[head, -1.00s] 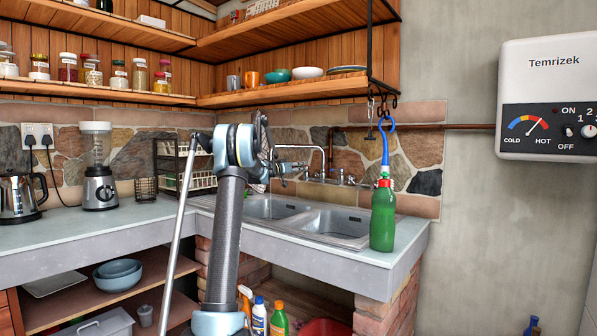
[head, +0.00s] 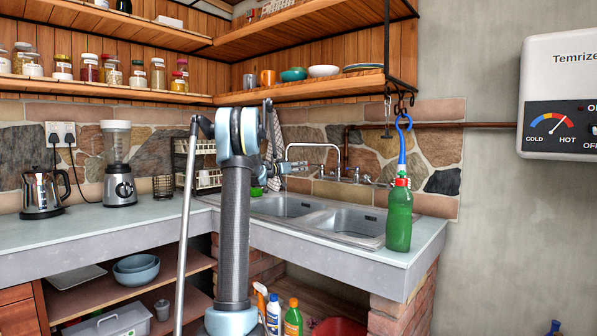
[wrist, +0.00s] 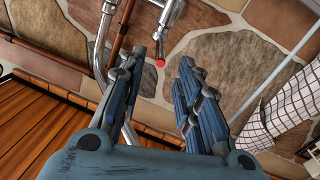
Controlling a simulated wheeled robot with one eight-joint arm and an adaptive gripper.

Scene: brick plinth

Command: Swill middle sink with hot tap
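The steel sink has a left basin (head: 283,206) and a right basin (head: 347,222), set in the counter; I see no water running. A chrome spout (head: 313,147) arches from the wall above the sink, with small tap fittings (head: 357,173) to its right. In the wrist view, a chrome tap handle with a red tip (wrist: 160,62) lies ahead, seen between and beyond my fingers. My gripper (wrist: 161,75) is open with nothing between its fingers. In the head view my arm partly hides the gripper. I cannot tell the gap between fingers and tap.
A checked cloth (wrist: 270,125) hangs near my right finger. A copper pipe (head: 470,126) runs along the wall to the water heater (head: 560,85). Shelves (head: 300,92) overhang the sink.

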